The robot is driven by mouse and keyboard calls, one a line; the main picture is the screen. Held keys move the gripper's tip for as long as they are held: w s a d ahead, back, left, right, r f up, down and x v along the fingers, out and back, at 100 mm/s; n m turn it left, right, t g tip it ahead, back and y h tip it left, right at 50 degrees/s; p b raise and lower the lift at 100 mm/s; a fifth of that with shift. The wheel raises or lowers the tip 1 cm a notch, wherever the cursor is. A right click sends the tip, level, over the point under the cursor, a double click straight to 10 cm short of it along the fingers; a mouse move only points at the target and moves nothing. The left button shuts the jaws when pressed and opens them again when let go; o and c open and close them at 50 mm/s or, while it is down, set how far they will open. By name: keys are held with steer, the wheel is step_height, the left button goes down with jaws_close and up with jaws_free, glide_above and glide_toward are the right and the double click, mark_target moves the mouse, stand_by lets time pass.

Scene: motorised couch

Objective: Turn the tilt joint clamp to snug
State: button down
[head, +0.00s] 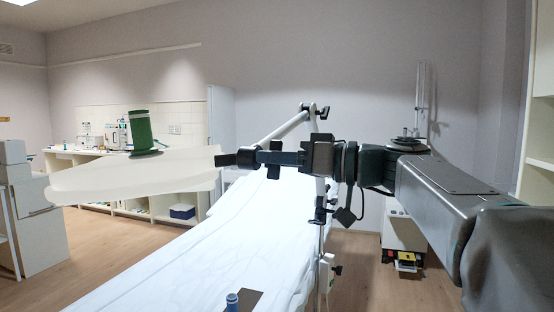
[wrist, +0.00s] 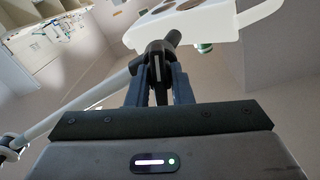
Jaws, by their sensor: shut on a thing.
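A pale tray (head: 130,177) is held level or nearly so above the left side of the couch, with a green cup (head: 140,131) standing on it. The tray also shows at the top of the wrist view (wrist: 205,20), with round holes in it. The dark tilt joint clamp (wrist: 157,62) sits at the tray's near end, where a white support arm (head: 285,128) meets it. My gripper (head: 268,158) is shut on the clamp, its two fingers on either side of it in the wrist view (wrist: 159,85). The fingers hide part of the clamp, and its tightness cannot be seen.
The white couch (head: 200,255) lies below my arm. A blue-capped item (head: 232,300) stands near its front edge. A clamped upright post (head: 320,240) rises at the couch's right side. Wooden floor is free at left. A counter with equipment (head: 115,150) lines the back wall.

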steer(key=m, duration=0.4)
steer(key=shift+b, duration=0.3)
steer(key=shift+m+p, duration=0.3)
steer(key=shift+m, duration=2)
steer(key=c, duration=1.3)
jaws_free()
